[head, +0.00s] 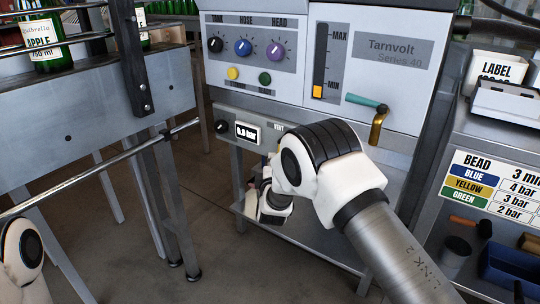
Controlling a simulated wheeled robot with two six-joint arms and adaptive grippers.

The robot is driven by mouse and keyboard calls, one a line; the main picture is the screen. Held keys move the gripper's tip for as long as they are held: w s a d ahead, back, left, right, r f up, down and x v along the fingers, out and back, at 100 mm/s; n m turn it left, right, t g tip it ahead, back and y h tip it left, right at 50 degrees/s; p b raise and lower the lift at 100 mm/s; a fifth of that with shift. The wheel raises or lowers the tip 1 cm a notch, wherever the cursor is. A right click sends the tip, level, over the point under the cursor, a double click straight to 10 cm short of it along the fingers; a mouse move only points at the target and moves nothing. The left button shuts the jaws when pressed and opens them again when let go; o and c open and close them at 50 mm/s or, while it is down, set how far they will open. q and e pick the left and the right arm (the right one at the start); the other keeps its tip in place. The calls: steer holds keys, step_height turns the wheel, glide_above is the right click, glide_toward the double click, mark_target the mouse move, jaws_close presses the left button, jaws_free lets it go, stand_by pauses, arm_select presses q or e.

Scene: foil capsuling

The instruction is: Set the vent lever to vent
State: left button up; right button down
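The start of a VENT label (279,127) shows on the lower grey panel (228,110), right of the pressure display (247,132), which reads 0.0 bar. My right wrist covers the panel right of this label, so the vent lever and its setting cannot be made out. My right gripper (262,208) is below and in front of this panel, partly hidden by its own wrist. Whether its fingers are open or touch anything cannot be told. A part of my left arm shows at the lower left edge; its gripper is out of view.
Above are knobs (243,47), yellow and green buttons (234,73), a MIN–MAX slider (318,90) near MIN and a teal-handled brass lever (377,126). A bottle rack (75,105) stands left. A bench with a bead chart (492,186) and blue bin (508,268) stands right.

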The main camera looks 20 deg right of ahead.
steer(key=shift+d+r, duration=0.1)
steer(key=shift+d, duration=0.15)
